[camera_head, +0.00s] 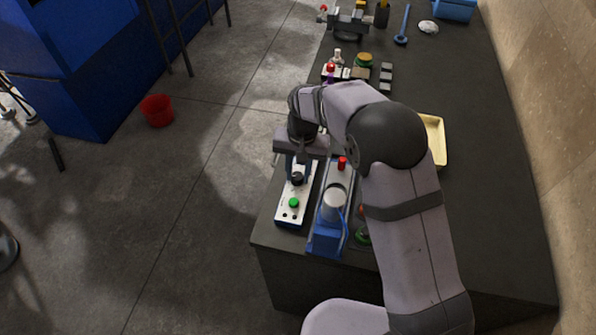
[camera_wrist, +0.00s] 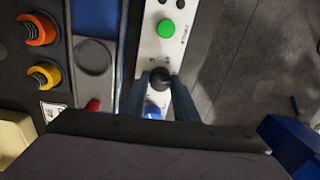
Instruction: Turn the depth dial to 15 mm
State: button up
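The depth dial is a round black knob (camera_wrist: 160,77) on a pale control panel (camera_wrist: 165,50), with small markings beside it too small to read. It also shows in the head view as a dark knob (camera_head: 297,178). My gripper (camera_wrist: 158,82) points down at the panel, one blue-grey finger on each side of the knob. The fingertips are very close to the knob's sides. I cannot tell whether they touch it. The dial's setting cannot be read.
A green button (camera_wrist: 166,28) sits on the panel beyond the dial; a blue knob (camera_wrist: 153,110) shows between the fingers. The blue press (camera_head: 333,205) with a red-topped part stands right of the panel. A yellow tray (camera_head: 437,140) lies behind my arm.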

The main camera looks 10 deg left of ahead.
aim_at(300, 176)
jog(key=shift+n, duration=0.6)
jog(key=o, duration=1.1)
jog(key=shift+c, duration=0.2)
jog(key=shift+d+r+b, duration=0.2)
jog(key=shift+r+b, duration=1.1)
jog(key=shift+r, duration=2.4)
